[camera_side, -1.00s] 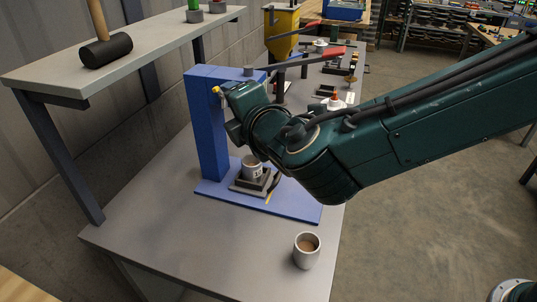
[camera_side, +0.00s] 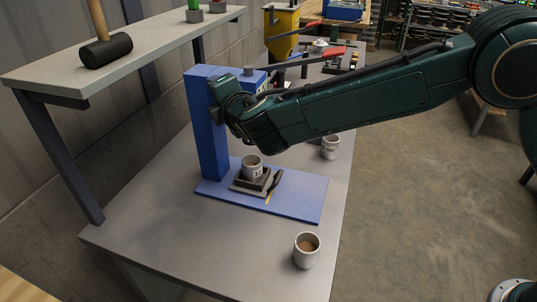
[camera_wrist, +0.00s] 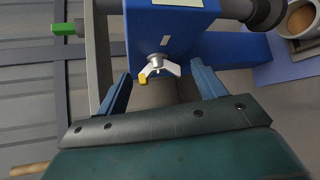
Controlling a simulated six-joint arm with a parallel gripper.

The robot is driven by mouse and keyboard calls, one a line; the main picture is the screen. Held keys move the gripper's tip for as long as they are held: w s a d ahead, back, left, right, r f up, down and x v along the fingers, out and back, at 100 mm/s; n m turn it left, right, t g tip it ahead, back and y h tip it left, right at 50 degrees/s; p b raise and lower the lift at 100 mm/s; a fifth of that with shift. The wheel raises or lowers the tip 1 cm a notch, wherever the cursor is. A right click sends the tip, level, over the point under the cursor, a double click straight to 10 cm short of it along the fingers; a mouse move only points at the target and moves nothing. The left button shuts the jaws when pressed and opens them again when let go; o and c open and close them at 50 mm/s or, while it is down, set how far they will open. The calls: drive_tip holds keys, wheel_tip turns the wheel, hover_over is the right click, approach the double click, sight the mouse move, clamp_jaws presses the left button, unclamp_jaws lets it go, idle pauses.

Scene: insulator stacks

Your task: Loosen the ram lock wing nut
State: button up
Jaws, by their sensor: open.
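The wing nut (camera_wrist: 163,66) is silver with a yellow tip on one wing. It sits on a blue block of the press (camera_side: 209,145), centred in the wrist view. My gripper (camera_wrist: 162,70) is open. Its two blue fingers stand on either side of the wing nut, with a gap to each, and appear short of closing on it. In the side view my gripper (camera_side: 226,108) is at the upper part of the blue press column, and the wing nut is hidden behind it. A dark ram cylinder (camera_wrist: 236,8) shows beside the blue block.
A shelf with a mallet (camera_side: 106,50) is at left.

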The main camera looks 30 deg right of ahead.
drive_tip(key=shift+w, duration=0.2)
drive_tip(key=c, duration=1)
drive_tip(key=shift+f, duration=0.1)
drive_tip(key=shift+f+m+t+y, duration=0.15)
drive_tip(key=shift+m+t+y, duration=0.15)
drive_tip(key=shift+m+t, duration=0.8)
drive_tip(key=o, duration=1)
